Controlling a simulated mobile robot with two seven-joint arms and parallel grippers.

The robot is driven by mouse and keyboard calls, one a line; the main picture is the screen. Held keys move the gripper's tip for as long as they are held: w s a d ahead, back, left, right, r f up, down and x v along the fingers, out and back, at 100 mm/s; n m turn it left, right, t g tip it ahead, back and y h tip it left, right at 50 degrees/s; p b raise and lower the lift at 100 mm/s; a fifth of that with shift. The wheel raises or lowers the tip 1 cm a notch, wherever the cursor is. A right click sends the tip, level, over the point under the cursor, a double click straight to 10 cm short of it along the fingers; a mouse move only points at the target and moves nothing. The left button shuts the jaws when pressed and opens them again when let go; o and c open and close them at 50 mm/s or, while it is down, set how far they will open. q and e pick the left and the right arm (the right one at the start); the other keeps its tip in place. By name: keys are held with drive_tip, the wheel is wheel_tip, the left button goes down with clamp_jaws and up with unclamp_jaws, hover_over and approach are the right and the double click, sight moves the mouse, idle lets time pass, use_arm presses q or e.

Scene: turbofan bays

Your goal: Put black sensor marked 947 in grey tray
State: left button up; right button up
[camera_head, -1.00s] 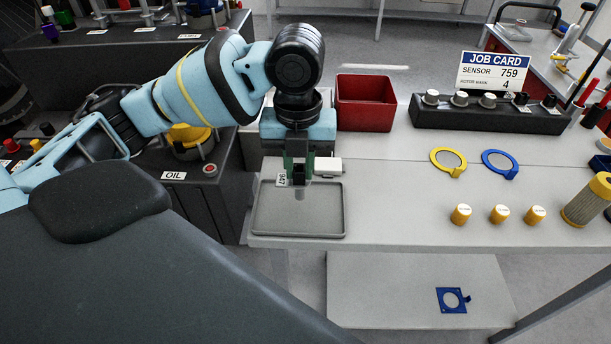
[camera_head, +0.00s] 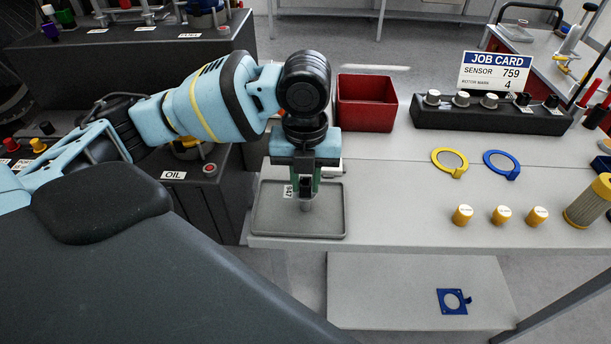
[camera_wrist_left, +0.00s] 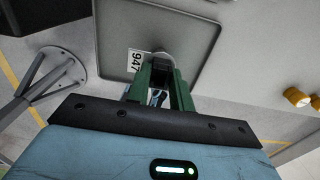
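The black sensor marked 947 (camera_head: 305,188) is between the green fingers of my left gripper (camera_head: 305,186), with its white 947 tag hanging at the left and a grey cylindrical end pointing down. The sensor also shows in the left wrist view (camera_wrist_left: 160,68), between the fingers (camera_wrist_left: 160,82). The grey tray (camera_head: 262,222) lies at the left front of the bench, empty apart from what the gripper holds over it. The sensor's lower end is over the tray; I cannot tell whether it touches the tray floor. My right gripper does not show.
A red bin (camera_head: 366,103) stands behind the tray. A black sensor rack (camera_head: 490,116) with a job card (camera_head: 494,72) stands farther right. Yellow (camera_head: 450,162) and blue (camera_head: 501,164) rings and several yellow caps (camera_head: 499,214) lie right of the tray, with clear bench between.

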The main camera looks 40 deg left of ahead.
use_arm(q)
drive_tip(key=o, duration=0.3)
drive_tip(key=shift+o, duration=0.2)
wheel_tip(320, 180, up, 12)
drive_tip(key=p, duration=0.2)
drive_tip(key=shift+r, duration=0.15)
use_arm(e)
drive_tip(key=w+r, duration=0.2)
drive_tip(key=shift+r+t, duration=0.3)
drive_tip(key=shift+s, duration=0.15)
